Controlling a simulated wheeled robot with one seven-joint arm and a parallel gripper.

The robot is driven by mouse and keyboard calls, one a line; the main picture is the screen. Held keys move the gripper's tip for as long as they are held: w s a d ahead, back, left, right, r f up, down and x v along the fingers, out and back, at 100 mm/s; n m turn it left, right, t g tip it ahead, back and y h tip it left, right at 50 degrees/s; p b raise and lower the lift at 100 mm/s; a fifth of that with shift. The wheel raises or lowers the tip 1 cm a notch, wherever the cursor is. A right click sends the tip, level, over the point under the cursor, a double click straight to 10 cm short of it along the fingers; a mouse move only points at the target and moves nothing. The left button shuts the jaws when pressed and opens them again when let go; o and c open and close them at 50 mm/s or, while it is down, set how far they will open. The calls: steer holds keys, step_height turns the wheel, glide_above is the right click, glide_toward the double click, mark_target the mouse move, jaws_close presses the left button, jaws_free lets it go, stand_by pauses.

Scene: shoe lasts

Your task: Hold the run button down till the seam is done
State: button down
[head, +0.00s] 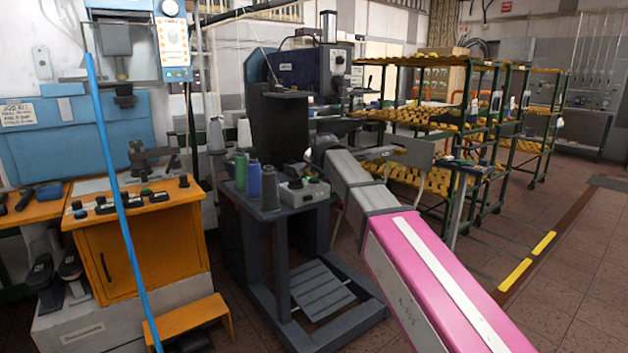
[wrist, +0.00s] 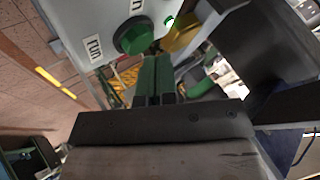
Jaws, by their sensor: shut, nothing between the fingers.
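The green run button (wrist: 133,37) sits on a pale grey control box (wrist: 92,22), beside a label reading "run", in the wrist view. My gripper (wrist: 154,62) is shut and empty, its green fingers pointing at the button's lower edge. I cannot tell whether the tips touch the button or whether it is pressed. In the head view the control box (head: 303,192) stands on the dark machine stand; my gripper is not clearly visible there.
Thread cones, green (head: 241,170), blue (head: 254,178) and dark (head: 270,188), stand left of the box. The dark sewing machine (head: 278,130) rises behind it. An orange cabinet (head: 150,250) stands left, and green racks of yellow lasts (head: 405,118) stand right.

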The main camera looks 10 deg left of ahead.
steer(key=shift+r, duration=2.85)
stand_by(1.0)
